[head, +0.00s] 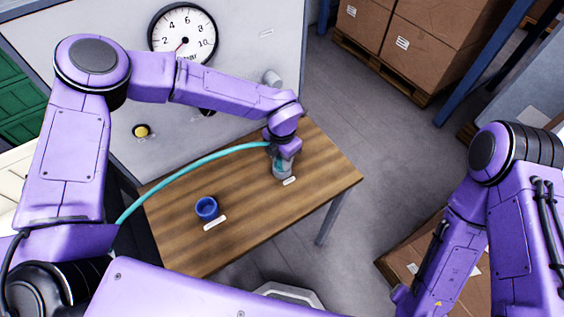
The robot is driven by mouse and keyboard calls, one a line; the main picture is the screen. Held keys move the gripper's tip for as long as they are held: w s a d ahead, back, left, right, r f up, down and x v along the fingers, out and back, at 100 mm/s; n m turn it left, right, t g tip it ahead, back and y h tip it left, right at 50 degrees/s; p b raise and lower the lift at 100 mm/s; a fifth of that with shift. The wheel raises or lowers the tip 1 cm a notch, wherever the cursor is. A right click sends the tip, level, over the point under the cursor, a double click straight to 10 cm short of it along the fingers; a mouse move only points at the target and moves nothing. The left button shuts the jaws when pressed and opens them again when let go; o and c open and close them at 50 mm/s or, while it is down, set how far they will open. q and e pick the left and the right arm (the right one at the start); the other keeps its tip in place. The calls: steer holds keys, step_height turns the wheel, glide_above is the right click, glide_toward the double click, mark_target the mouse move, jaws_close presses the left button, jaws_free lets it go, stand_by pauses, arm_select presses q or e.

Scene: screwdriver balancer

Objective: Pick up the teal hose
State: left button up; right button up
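The teal hose (190,172) arches from beside my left arm at the lower left up to my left gripper (279,153) above the wooden table. The gripper points down at a grey cup-like holder (283,172) near the table's back right part. A bit of teal shows at the holder, just under the gripper. The fingers are small and partly hidden, so I cannot tell whether they are closed on the hose end or around it. My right arm is at the lower right, away from the table; its gripper is not visible.
A blue cup (206,208) stands on the wooden table (170,238) with a white label (215,223) beside it. A grey panel with a round gauge (183,34) and a yellow knob (141,131) rises behind. Cardboard boxes (429,42) stand at the back right.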

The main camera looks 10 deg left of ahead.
arm_select(q)
steer(key=shift+r, duration=0.1)
steer(key=shift+r+b, duration=0.25)
steer(key=shift+b, duration=0.1)
steer(key=r, duration=0.1)
steer(key=r+b, duration=0.1)
steer(key=shift+s+r, duration=0.2)
steer(key=shift+r, duration=0.2)
steer(key=s+d+r+b, duration=0.3)
steer(key=s+r, duration=0.6)
steer(key=s, duration=0.4)
steer(key=shift+s+r+b, duration=0.15)
steer(key=shift+r+b, duration=0.15)
steer(key=shift+b, duration=0.35)
steer(key=shift+d, duration=0.1)
